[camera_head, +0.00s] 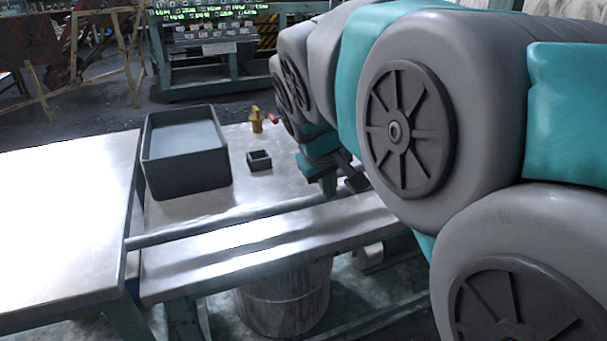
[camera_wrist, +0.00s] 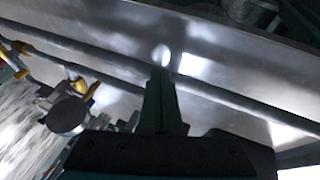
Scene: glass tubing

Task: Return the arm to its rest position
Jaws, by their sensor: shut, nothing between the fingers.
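My gripper (camera_head: 330,190) is at the end of my grey and teal arm, low over the front part of the metal bench (camera_head: 200,207). It points down beside the bench's long rail, and I cannot tell whether it touches anything. In the wrist view the fingers (camera_wrist: 161,75) are together with nothing between them. My arm fills the right side of the head view and hides the bench behind it.
A dark grey bin (camera_head: 187,178) and a small dark open box (camera_head: 259,164) stand on the bench. A yellow fitting with a red part (camera_head: 257,123) stands behind the box. A metal drum (camera_head: 285,300) is below. A bare tabletop (camera_head: 65,215) lies at left.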

